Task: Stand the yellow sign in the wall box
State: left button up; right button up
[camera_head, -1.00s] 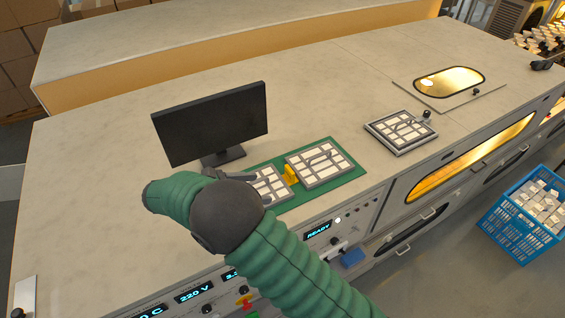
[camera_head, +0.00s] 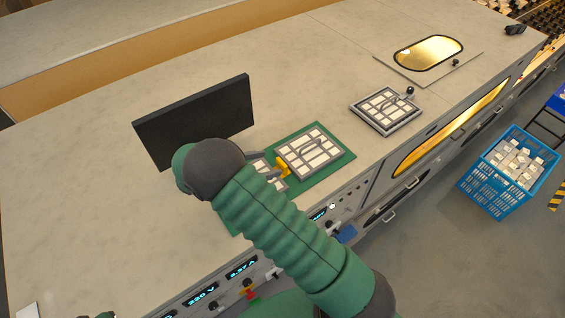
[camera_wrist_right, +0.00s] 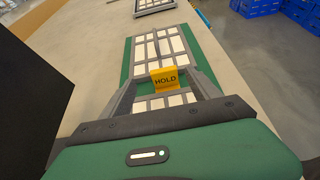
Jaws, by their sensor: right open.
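The yellow sign (camera_head: 282,168), marked HOLD, is upright at the trays on the green mat; it also shows in the right wrist view (camera_wrist_right: 164,82). My right gripper (camera_head: 262,160) is open; in the right wrist view its fingers (camera_wrist_right: 163,88) spread to either side of the sign, with a gap visible. My right forearm and wrist hide part of the near tray and mat. A small blue part (camera_head: 346,234) is on the bench's front panel; I cannot tell whether it is the wall box. My left gripper is not in view.
A black monitor (camera_head: 195,120) stands left of the mat (camera_head: 338,167). A gridded tray (camera_head: 322,148) lies on the mat, another (camera_head: 385,109) farther right. A blue crate (camera_head: 483,196) of white pieces stands on the floor.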

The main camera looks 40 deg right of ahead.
aim_at(280, 162)
jog(key=p+x, duration=0.3)
jog(key=shift+d+f+p, duration=0.1)
jog(key=shift+d+p, duration=0.05)
jog(key=shift+p, duration=0.15)
jog(key=shift+s+d+f, duration=0.15)
jog(key=shift+s, duration=0.3)
jog(key=shift+w+d+f, duration=0.15)
jog(key=shift+w+f, duration=0.05)
jog(key=shift+w, duration=0.1)
jog(key=c, duration=0.9)
jog(key=shift+s, duration=0.1)
grip_shut()
jog(key=shift+r, duration=0.1)
